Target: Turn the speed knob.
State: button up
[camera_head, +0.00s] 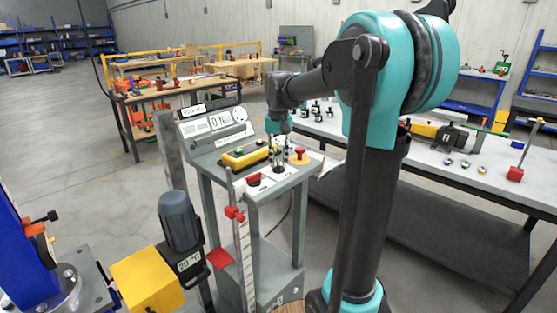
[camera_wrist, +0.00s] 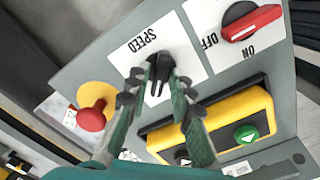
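The speed knob (camera_wrist: 160,66) is black and sits on a white plate marked SPEED in the wrist view. My gripper (camera_wrist: 160,80) is over it, one fingertip on each side of the knob. Whether the fingertips touch the knob or stand slightly apart cannot be told. In the head view my gripper (camera_head: 279,150) points down at the sloping top of the grey control stand (camera_head: 285,183), between the yellow button box and the red mushroom button. The knob is hard to make out there, near the fingers.
Close to the knob are a red mushroom button (camera_wrist: 91,117) on a yellow base, a red ON/OFF switch (camera_wrist: 251,22) and a yellow button box (camera_wrist: 222,120) with a green button. A display panel (camera_head: 218,123) stands behind. A motor (camera_head: 178,220) stands front left.

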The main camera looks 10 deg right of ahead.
aim_at(278, 162)
jog(key=shift+o, duration=0.6)
notch_tip(278, 162, up, 12)
dwell(0.5)
